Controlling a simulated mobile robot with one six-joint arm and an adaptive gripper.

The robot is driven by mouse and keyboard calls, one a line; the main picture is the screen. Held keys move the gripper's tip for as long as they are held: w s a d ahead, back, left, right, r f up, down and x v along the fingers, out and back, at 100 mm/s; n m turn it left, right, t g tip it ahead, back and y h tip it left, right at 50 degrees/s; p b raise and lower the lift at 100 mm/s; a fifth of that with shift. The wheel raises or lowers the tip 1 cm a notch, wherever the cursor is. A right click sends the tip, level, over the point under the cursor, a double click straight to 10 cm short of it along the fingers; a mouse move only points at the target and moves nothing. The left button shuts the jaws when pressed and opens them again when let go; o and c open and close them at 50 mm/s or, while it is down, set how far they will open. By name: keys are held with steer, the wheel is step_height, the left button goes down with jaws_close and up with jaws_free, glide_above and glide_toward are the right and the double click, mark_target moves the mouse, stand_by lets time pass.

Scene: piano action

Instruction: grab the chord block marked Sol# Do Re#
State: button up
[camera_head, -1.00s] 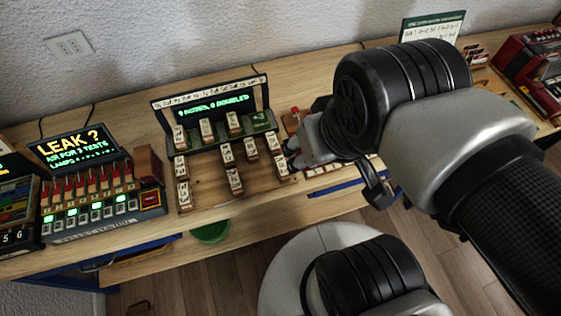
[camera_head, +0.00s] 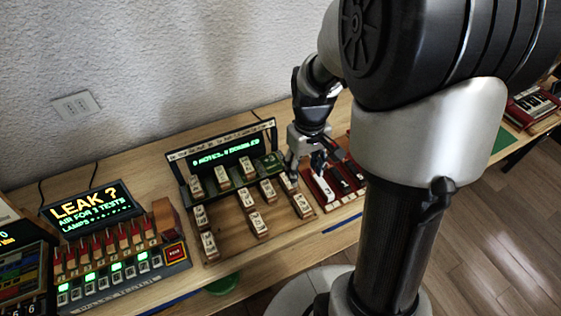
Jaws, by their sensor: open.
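Several pale-faced wooden chord blocks stand in rows on a wooden tray (camera_head: 233,234) in front of a lit display. The marks on their faces are too small to read, so I cannot tell which is Sol# Do Re#. My gripper (camera_head: 306,172) points down, open, over the tray's right edge. One block (camera_head: 288,184) is right beside its left finger; I cannot tell whether they touch. Another block (camera_head: 302,206) stands in front of that one. Other blocks stand at the front left (camera_head: 209,244) and front middle (camera_head: 257,222). My arm hides the area to the right.
The green-lit display (camera_head: 226,153) stands behind the blocks. A red keyboard unit (camera_head: 325,188) is close to the right of the tray. A lamp panel with a "LEAK ?" screen (camera_head: 92,207) stands at left. Bare table lies behind the display, by the wall.

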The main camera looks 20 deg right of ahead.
steer(key=b, duration=0.4)
glide_toward(302, 203)
steer(key=f, duration=0.5)
steer(key=shift+w, duration=0.2)
steer(key=shift+s+f+b, duration=0.15)
steer(key=shift+f+b, duration=1.15)
steer(key=shift+f, duration=1.4)
steer(key=shift+r, duration=0.1)
steer(key=c, duration=1.2)
